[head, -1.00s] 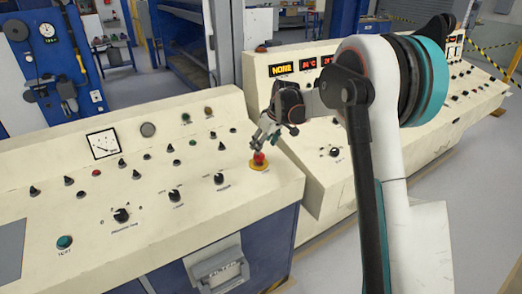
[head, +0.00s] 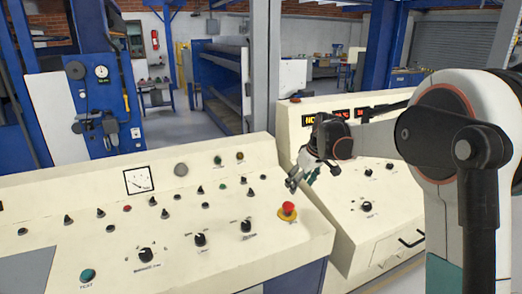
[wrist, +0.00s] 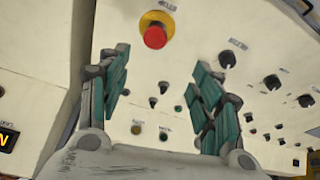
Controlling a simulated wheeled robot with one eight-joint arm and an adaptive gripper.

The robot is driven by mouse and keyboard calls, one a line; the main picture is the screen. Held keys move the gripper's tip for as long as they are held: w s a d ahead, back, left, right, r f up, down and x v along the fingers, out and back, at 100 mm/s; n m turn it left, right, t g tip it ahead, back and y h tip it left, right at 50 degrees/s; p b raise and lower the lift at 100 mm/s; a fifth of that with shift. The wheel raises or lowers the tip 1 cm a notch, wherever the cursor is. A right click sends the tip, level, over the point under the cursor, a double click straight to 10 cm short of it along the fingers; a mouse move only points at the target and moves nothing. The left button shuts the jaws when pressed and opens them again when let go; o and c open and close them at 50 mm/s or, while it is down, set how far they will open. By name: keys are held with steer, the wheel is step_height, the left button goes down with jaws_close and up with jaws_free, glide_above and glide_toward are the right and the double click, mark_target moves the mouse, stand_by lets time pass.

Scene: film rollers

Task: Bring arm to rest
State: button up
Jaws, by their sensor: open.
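My gripper (head: 299,180) is open and empty in the head view, held above the right end of the cream control console (head: 60,180). In the wrist view, its teal-padded fingers (wrist: 163,95) are spread wide apart with nothing between them. A red mushroom button on a yellow base (head: 288,210) is on the console just below the gripper, and the fingers look apart from it. The same red button (wrist: 155,36) shows beyond the fingertips in the wrist view. My arm reaches in from the right of the head view, bent at the elbow.
A second console with lit displays (head: 341,114) stands behind the gripper. Blue machinery (head: 100,80) and a grey post (head: 260,70) are further back.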

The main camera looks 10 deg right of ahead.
steer(key=s+a+r+m, duration=0.1)
steer(key=s+r, duration=0.2)
steer(key=s, duration=0.3)
steer(key=s+r+m, duration=0.1)
steer(key=s+r, duration=0.3)
steer(key=s, duration=0.1)
steer(key=s+a+f+m+t+h, duration=0.1)
steer(key=s+f+m+t+h, duration=0.1)
steer(key=s, duration=2.7)
step_height(320, 180, down, 2)
steer(key=shift+a+f+m+t, duration=0.15)
steer(key=shift+m+t, duration=0.35)
steer(key=shift+m, duration=0.4)
steer(key=shift+c, duration=1)
